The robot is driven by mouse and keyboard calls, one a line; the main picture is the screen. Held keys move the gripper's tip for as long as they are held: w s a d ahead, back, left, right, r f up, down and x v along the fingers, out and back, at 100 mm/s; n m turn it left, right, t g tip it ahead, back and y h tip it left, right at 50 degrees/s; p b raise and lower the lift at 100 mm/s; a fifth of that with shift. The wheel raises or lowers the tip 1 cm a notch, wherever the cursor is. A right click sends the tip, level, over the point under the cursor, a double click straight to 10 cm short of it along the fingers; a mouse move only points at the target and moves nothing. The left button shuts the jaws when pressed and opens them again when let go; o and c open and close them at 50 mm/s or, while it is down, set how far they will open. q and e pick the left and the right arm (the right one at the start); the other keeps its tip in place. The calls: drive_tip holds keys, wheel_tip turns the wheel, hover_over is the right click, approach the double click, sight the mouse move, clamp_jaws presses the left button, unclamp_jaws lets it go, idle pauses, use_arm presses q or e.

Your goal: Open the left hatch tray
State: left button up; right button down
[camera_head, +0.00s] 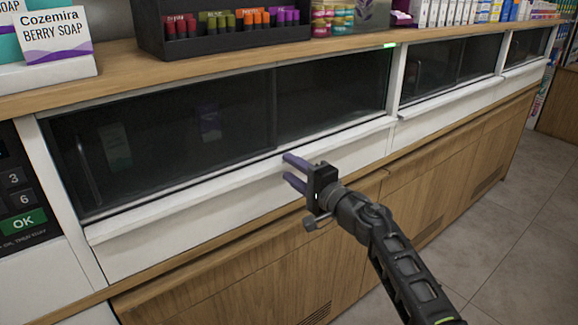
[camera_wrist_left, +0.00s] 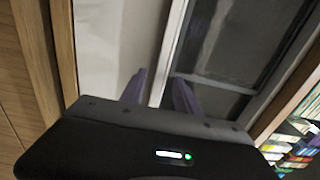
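The left hatch tray (camera_head: 190,222) is a long white front with a ledge along its top, below a dark glass window (camera_head: 170,130) in the counter. It sits flush with the counter face. My left gripper (camera_head: 288,168) is at the ledge's upper edge, right of the tray's middle. Its two purple fingers are apart, one above the other in the head view. In the left wrist view the fingers (camera_wrist_left: 158,92) stand either side of the white ledge edge (camera_wrist_left: 172,50). I cannot tell whether they touch it. My right gripper is not in view.
A second hatch tray (camera_head: 450,108) continues to the right. Wooden cabinet doors (camera_head: 430,195) lie below. Soap boxes (camera_head: 50,50) and a dark display rack (camera_head: 225,45) stand on the countertop above. A keypad (camera_head: 18,195) is at the far left. The tiled floor (camera_head: 515,225) is clear.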

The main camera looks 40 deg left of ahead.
use_arm(q)
drive_tip(key=shift+w+a, duration=0.2)
drive_tip(key=shift+a, duration=0.45)
clamp_jaws()
idle(1.0)
